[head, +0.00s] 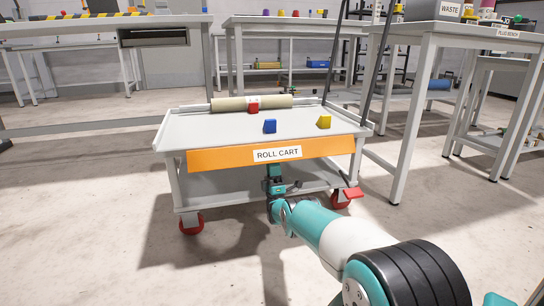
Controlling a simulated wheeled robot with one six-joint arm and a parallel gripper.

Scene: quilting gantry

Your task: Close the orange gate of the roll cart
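The roll cart (220,125) stands on the floor ahead of me, with a pale grey top deck, a lower shelf and red castors. Its orange gate (215,160) is a long panel across the near edge, with a white "ROLL CART" label. The gate lies at or below the deck's front edge, leaving the deck open to view; I cannot tell its exact angle. My gripper (274,171) is just under the middle of the gate, pointing up. Its tips are very near the gate's lower edge; contact is unclear. The fingers are too small and partly hidden to read.
A dark push handle (374,70) rises at the cart's far right. A grey table (440,31) stands right. Floor to the left is clear.

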